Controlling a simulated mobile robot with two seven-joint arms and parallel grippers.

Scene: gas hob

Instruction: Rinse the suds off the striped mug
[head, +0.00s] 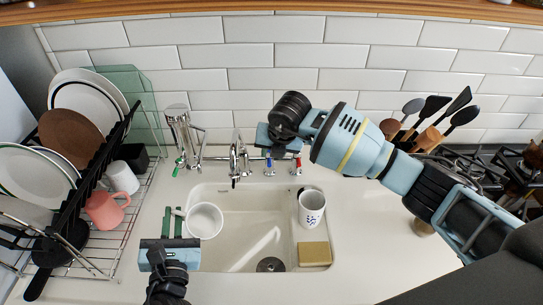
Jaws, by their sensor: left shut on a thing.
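A white mug (205,221) is at the left side of the sink, seen from above into its opening; no stripes or suds can be made out on it. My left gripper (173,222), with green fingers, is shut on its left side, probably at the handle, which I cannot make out. My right gripper (267,137) is high, close to the wall and right of the tap spout (237,160); its fingers cannot be made out. Tap handles with blue (269,165) and red (296,163) marks are below it. I cannot see running water clearly.
A white mug with blue marks (312,208) and a yellowish sponge (314,254) are on the sink's right side. The sink (240,255) has a drain (271,265) at its front. A dish rack (127,220) with plates and mugs stands left. Utensils (432,107) stand right.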

